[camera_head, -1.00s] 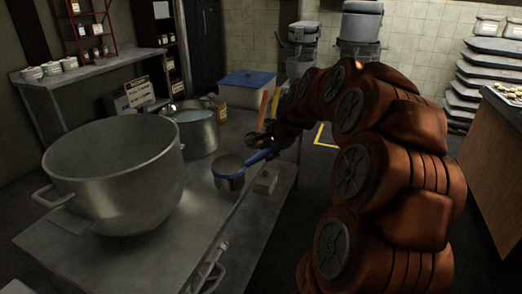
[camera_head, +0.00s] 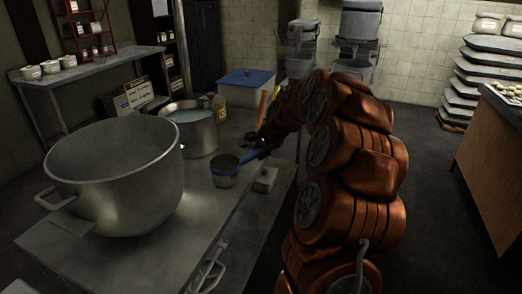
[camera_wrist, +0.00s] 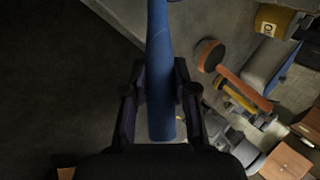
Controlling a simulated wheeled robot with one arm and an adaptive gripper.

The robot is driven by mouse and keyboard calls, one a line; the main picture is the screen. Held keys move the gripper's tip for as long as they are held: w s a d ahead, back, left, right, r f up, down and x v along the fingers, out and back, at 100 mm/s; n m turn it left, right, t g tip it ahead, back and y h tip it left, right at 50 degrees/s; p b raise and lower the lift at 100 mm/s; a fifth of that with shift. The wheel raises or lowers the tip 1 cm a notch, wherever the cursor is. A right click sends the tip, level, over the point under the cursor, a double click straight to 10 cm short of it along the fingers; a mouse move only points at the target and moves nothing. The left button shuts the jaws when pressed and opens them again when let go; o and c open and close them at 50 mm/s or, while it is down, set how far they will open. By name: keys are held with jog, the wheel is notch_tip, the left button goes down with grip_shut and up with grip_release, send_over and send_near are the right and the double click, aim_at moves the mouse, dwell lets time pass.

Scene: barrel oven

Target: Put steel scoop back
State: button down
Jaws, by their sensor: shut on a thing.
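The cup is out of the wrist view. In the head view my gripper (camera_head: 262,141) is small and dark at the handle's end, partly hidden by my arm.
The steel table (camera_head: 150,255) bears the large bowl (camera_head: 115,175), a pot of liquid (camera_head: 193,130), a blue-lidded box (camera_head: 247,92) and a small block (camera_head: 266,180). In the wrist view, orange and yellow handled tools (camera_wrist: 240,90) lie right of my gripper. Floor right of my arm is clear.

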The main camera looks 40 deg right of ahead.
jog(key=shift+f, duration=0.15)
jog(key=c, duration=0.9)
grip_release()
